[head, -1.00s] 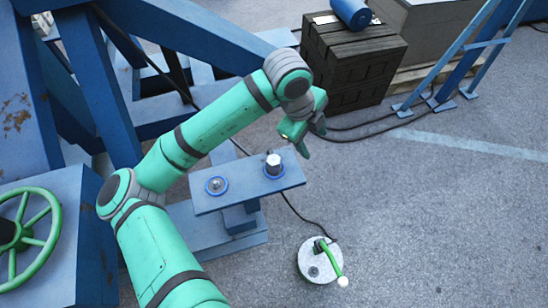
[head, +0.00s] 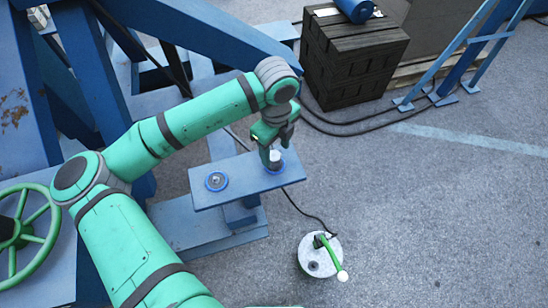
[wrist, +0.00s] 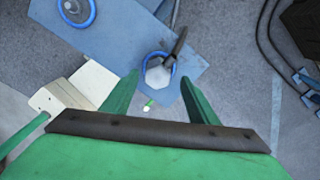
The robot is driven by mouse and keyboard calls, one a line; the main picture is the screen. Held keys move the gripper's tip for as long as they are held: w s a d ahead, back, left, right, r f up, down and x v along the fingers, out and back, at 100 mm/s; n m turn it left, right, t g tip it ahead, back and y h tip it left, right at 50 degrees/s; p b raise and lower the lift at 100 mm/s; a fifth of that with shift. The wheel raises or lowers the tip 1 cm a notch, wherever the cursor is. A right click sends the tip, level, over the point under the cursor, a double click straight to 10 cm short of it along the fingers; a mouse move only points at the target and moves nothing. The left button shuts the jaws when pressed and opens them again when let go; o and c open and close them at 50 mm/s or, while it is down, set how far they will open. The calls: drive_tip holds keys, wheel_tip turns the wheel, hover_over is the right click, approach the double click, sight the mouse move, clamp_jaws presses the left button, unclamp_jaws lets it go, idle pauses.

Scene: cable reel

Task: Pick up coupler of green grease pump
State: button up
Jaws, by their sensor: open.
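The green grease pump (head: 320,258) is a pale round drum with a green handle, standing on the ground below the blue stand. A dark hose runs from beside it up to the stand's plate. A pale metal cylinder, which looks like the coupler (head: 275,156), stands in the blue ring at the plate's right end. It also shows in the wrist view (wrist: 157,74), ahead of and between the fingers. My gripper (head: 270,150) is open, pointing down over that cylinder and partly hiding it in the head view. I cannot tell whether the fingers flank it.
A second blue ring with a fitting (head: 216,181) sits at the left of the plate (head: 240,190). A green handwheel (head: 20,232) is at far left. Dark wooden crates (head: 352,65) stand behind. The paved ground to the right is clear.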

sight(273, 154)
drive_tip(key=shift+a+f, duration=0.15)
drive_tip(key=shift+f, duration=1)
drive_tip(key=shift+a+f, duration=0.15)
drive_tip(key=shift+f, duration=1)
drive_tip(key=c, duration=1.3)
drive_tip(key=shift+r, duration=0.15)
drive_tip(key=shift+r, duration=0.6)
drive_tip(key=shift+s+d+r, duration=0.2)
drive_tip(key=shift+s+r, duration=2.15)
drive_tip(key=shift+r, duration=0.4)
drive_tip(key=shift+s+d+r, duration=0.25)
drive_tip(key=shift+s+r, duration=2.1)
drive_tip(key=shift+r, duration=0.45)
drive_tip(key=shift+s+d+r, duration=0.2)
drive_tip(key=shift+s+r, duration=2.15)
drive_tip(key=shift+r, duration=0.4)
